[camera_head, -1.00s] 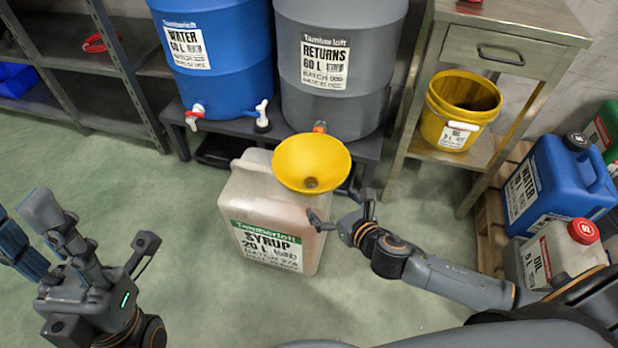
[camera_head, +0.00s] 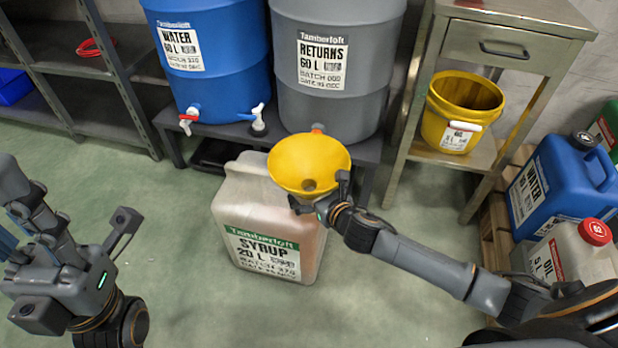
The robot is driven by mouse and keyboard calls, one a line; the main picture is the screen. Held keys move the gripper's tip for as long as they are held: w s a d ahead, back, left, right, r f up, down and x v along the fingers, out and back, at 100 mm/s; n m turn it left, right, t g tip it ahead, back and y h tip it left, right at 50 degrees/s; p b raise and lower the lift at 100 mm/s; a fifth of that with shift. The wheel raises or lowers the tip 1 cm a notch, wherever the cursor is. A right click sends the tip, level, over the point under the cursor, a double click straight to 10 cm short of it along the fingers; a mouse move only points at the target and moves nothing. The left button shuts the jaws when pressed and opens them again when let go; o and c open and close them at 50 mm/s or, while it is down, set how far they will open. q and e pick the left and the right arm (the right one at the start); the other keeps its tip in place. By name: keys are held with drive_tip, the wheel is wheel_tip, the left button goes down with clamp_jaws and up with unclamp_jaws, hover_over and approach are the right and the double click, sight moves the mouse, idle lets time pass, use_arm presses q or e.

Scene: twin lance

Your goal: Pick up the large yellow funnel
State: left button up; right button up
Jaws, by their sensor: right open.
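The large yellow funnel (camera_head: 305,158) sits on top of the pale syrup jerrycan (camera_head: 262,222), with its wide bowl facing up and its dark hole showing. My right gripper (camera_head: 322,194) is open at the funnel's near right edge. One finger is at the near rim and the other at the right rim. I cannot tell whether they touch it. The funnel's spout is hidden. My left gripper (camera_head: 75,218) is in the lower left, with its fingers spread and nothing seen between them, away from the funnel.
A blue water drum (camera_head: 215,65) and a grey returns drum (camera_head: 335,75) stand on a dark bench behind the jerrycan. A metal table (camera_head: 510,45) with a yellow bucket (camera_head: 455,115) is at right, near a blue water can (camera_head: 555,180) and an oil can (camera_head: 570,255). The left-centre floor is clear.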

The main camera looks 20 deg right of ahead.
drive_tip(key=shift+c, duration=0.4)
drive_tip(key=c, duration=1.3)
drive_tip(key=shift+o, duration=0.2)
drive_tip(key=shift+r, duration=0.1)
